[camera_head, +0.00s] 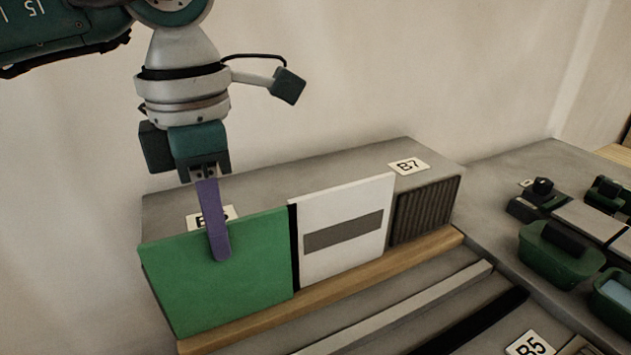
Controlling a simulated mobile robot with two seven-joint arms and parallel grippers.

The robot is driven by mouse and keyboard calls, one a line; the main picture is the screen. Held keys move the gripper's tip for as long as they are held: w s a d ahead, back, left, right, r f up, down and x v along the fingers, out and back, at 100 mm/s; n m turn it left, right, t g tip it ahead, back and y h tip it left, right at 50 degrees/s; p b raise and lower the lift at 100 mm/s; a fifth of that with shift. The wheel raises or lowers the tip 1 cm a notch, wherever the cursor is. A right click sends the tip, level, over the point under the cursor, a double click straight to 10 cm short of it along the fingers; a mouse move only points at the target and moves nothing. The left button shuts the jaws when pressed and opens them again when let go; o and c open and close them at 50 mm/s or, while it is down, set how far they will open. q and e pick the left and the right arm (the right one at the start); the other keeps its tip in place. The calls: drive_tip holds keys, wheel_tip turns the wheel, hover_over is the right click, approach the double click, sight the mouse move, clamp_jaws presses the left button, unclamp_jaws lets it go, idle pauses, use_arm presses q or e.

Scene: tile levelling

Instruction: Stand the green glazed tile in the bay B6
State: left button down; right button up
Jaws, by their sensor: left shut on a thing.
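The green glazed tile (218,278) is upright at the left end of the grey rack (330,172). My left gripper (219,258) comes down from above and is shut on the tile's upper edge, with a purple finger over its front face. The tile's lower edge is close to the wooden ledge (330,289); I cannot tell whether it touches. A label (195,222) behind the tile begins with B, but the finger hides the rest, so I cannot read whether it is B6. My right gripper is not in view.
A white tile with a grey bar (343,204) stands just right of the green tile, across a narrow dark gap. Further right is a bay with a dark ribbed back (424,211), labelled B7 (409,166). A B5 label (530,346) and green containers (560,252) are at right.

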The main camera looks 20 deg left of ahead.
use_arm(q)
drive_tip(key=shift+w+a, duration=0.25)
drive_tip(key=shift+a, duration=0.05)
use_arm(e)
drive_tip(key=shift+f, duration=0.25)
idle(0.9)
use_arm(q)
drive_tip(key=shift+a+f+b, duration=0.1)
drive_tip(key=shift+f+b, duration=0.15)
drive_tip(key=shift+b, duration=0.3)
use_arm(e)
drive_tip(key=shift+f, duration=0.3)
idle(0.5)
use_arm(q)
drive_tip(key=c, duration=0.9)
unclamp_jaws()
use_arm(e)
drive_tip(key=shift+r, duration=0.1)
use_arm(q)
wheel_tip(320, 180, up, 6)
drive_tip(key=p, duration=0.4)
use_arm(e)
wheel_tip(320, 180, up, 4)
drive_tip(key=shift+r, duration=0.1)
